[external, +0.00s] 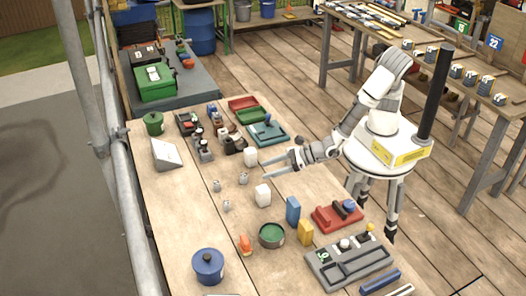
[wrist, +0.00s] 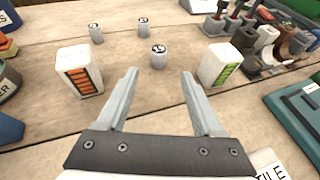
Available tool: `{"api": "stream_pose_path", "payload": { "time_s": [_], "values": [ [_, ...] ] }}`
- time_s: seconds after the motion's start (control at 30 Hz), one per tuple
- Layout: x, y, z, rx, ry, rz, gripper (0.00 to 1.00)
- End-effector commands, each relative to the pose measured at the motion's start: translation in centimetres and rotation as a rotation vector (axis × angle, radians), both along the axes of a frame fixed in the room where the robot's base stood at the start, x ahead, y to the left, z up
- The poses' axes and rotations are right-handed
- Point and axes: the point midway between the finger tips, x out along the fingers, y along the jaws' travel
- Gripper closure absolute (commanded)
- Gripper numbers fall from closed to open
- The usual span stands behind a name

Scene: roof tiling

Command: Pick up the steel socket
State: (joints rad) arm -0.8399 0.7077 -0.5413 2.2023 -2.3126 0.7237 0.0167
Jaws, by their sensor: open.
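Three small grey metal cylinders that look like steel sockets stand upright on the wooden bench. The nearest socket (wrist: 158,55) stands just beyond my fingertips, between their lines; it also shows in the external view (external: 243,178). The second socket (wrist: 144,25) is farther back, and the third socket (wrist: 96,33) is at the back left. Their tops carry dark marks too small to read. My gripper (wrist: 160,73) is open and empty, its fingers pointing towards the nearest socket without touching it. In the external view my gripper (external: 265,170) reaches over the bench from the right.
A white box with an orange label (wrist: 79,72) stands left of the nearest socket, and a white box with a green label (wrist: 221,65) stands right. Bare bench surrounds the sockets.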

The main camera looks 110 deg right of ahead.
Motion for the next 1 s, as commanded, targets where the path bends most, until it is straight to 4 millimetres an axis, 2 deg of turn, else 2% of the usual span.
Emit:
{"api": "stream_pose_path", "payload": {
  "time_s": [0.13,0.4,0.7,1.0],
  "values": [
    [2.4,-1.0,-1.2,-0.001,0.0,-0.001,0.32],
    [4.1,-1.6,-1.9,-0.001,0.0,0.0,0.32],
    [7.7,-2.7,-3.4,-0.001,0.0,-0.002,0.32],
    [8.2,-2.9,-3.4,0.002,-0.001,-0.001,0.32]
  ]
}}
